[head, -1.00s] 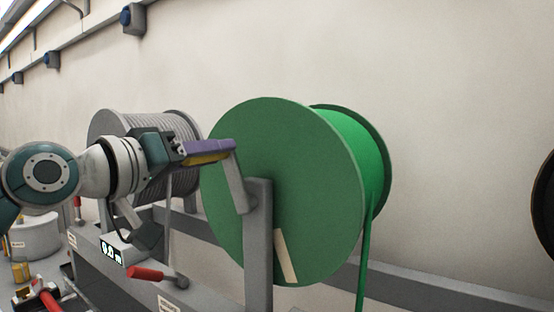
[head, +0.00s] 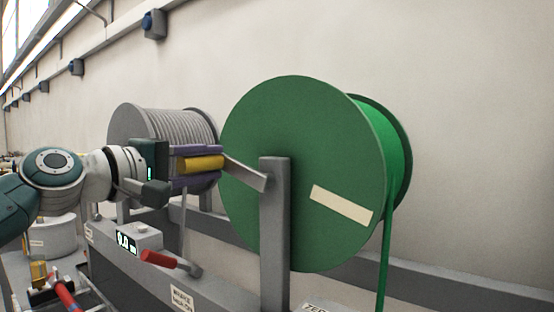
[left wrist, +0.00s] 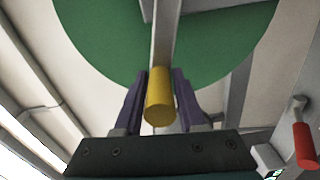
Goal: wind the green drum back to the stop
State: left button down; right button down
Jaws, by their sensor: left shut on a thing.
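The green drum (head: 300,130) stands on a grey post (head: 274,230), with a cream strip (head: 342,205) slanting across its lower right face. Green strap or cable (head: 385,240) hangs from its right side. A grey crank arm (head: 245,173) runs left from the hub to a yellow handle (head: 201,164). My left gripper (head: 200,166), with purple fingers, is shut on the yellow handle. In the left wrist view the handle (left wrist: 159,108) sits between both fingers, with the drum (left wrist: 100,40) beyond. My right gripper is in neither view.
A grey drum (head: 135,118) wound with grey cable stands behind my left gripper. A red-handled lever (head: 160,259) and a small display box (head: 127,242) sit on the grey bench below. Red-handled things (head: 62,292) lie at lower left.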

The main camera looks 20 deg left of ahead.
pick_arm(q)
jog(key=shift+a+f+n, duration=0.15)
jog(key=shift+f+n, duration=0.55)
jog(key=shift+n, duration=0.4)
jog(key=c, duration=0.6)
grip_release()
jog(key=shift+f, duration=0.1)
jog(key=b+v, duration=0.1)
jog(key=v, duration=0.9)
